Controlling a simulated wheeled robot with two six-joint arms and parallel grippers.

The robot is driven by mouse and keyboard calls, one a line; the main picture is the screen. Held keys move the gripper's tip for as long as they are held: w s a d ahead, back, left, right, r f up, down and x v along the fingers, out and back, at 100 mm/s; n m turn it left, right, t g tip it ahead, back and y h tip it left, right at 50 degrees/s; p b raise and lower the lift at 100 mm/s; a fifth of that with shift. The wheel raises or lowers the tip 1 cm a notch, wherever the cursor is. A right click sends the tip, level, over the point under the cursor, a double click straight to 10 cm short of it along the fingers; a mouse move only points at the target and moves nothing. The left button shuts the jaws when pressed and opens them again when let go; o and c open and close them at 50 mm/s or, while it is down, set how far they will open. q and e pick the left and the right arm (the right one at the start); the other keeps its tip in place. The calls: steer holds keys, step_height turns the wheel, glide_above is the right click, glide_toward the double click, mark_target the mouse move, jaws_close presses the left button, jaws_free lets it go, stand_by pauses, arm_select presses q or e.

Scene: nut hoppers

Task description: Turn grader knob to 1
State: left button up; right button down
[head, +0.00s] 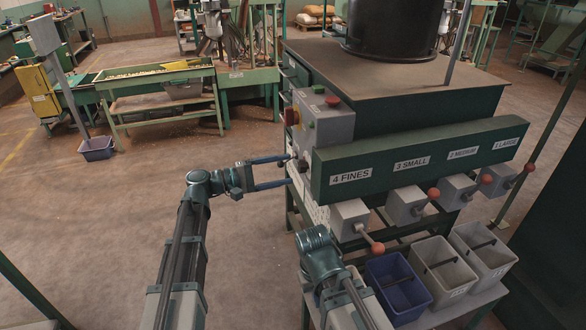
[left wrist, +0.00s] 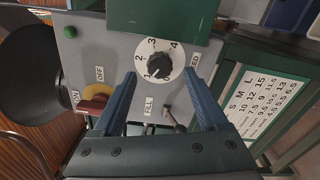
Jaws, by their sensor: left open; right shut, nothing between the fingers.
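The grader knob (left wrist: 159,66) is a dark round knob on a white dial numbered up to 4, on a grey control box (head: 322,120). Its light mark is at the lower left of the knob, near the 1; I cannot tell its exact setting. In the head view the knob (head: 303,165) is a small dark shape on the box's left face. My left gripper (head: 289,170) is open and points at that face. In the left wrist view its blue fingers (left wrist: 161,72) stand either side of the dial, apart from the knob. My right arm is low in the head view, its fingers hard to make out.
The box also has a red and yellow switch (left wrist: 95,98), a green button (left wrist: 70,32) and a small lever (left wrist: 172,115). A green panel (head: 420,160) with labelled chutes juts out right of the box. A blue bin (head: 397,283) and grey bins stand below.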

arm_select(q)
steer(key=v, duration=1)
steer(key=s+d+f+m+g+y, duration=0.5)
steer(key=s+d+f+g+y, duration=0.15)
steer(key=s+d+f, duration=0.65)
steer(key=s+a+f+m+y, duration=0.5)
steer(key=s+f+y, duration=0.45)
steer(key=y, duration=0.25)
step_height(320, 180, up, 14)
steer(key=p, duration=1.3)
steer(key=shift+a+t, duration=0.2)
steer(key=shift+t, duration=0.15)
